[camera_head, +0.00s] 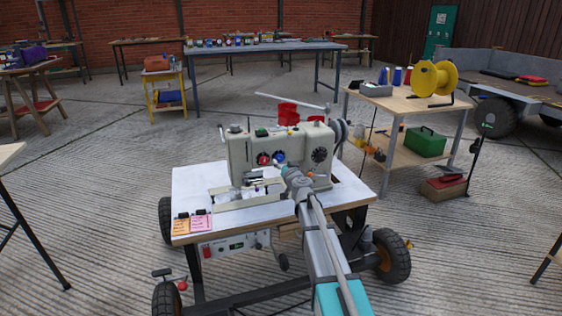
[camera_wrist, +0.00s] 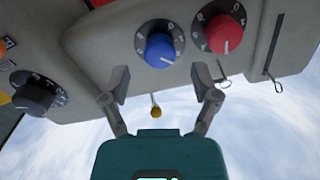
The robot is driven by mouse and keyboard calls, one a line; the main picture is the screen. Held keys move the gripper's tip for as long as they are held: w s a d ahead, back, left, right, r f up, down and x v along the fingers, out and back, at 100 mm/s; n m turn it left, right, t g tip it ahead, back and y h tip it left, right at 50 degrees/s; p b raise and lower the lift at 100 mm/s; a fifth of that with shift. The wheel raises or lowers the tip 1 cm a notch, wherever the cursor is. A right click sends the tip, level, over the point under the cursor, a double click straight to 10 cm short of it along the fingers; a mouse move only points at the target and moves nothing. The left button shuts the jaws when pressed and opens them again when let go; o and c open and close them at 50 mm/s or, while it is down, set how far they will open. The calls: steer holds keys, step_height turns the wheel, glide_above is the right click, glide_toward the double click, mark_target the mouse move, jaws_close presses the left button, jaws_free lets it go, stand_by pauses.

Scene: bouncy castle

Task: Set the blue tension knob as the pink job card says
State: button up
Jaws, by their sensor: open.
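The blue tension knob (camera_wrist: 160,49) sits on a black numbered dial on the sewing machine's face. In the wrist view a pale mark shows near its lower edge, but I cannot read the number it points to. The blue knob (camera_head: 279,156) is small in the head view. My gripper (camera_wrist: 161,78) is open and empty, its fingertips apart on either side and just short of the knob, not touching it. The pink job card (camera_head: 201,222) lies at the table's front left corner; its writing is too small to read.
A red knob (camera_wrist: 224,34) sits close beside the blue one, and a black knob (camera_wrist: 32,96) is farther off. An orange card (camera_head: 181,225) lies next to the pink one. The sewing machine (camera_head: 240,150) stands on a white wheeled table (camera_head: 195,182).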

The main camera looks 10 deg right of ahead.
mark_target(280, 158)
steer(key=shift+w+a, duration=0.2)
steer(key=shift+w, duration=1.2)
jaws_close()
